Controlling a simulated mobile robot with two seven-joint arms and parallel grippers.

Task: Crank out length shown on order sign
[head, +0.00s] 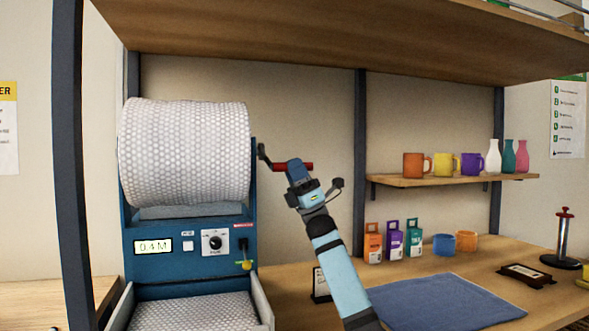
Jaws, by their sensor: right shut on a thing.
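The blue dispenser (190,264) holds a large roll of white bubble wrap (185,152). Its display (153,246) appears to read 0.4 M. A dark crank arm (263,154) on the machine's right side carries a red handle (308,167). My right gripper (291,167) is shut on the red handle, with part of the handle sticking out to the right. A wall sign (8,128) with a yellow header ending in "ER" is cut off at the left edge; no length can be read on it. My left gripper is not in view.
Bubble wrap (195,312) lies in the tray below. The front panel has a knob (215,242) and a small yellow-green-tipped lever (244,264). A blue mat (445,302), small boxes (393,240) and mugs (466,241) are on the right bench, under a shelf (450,180).

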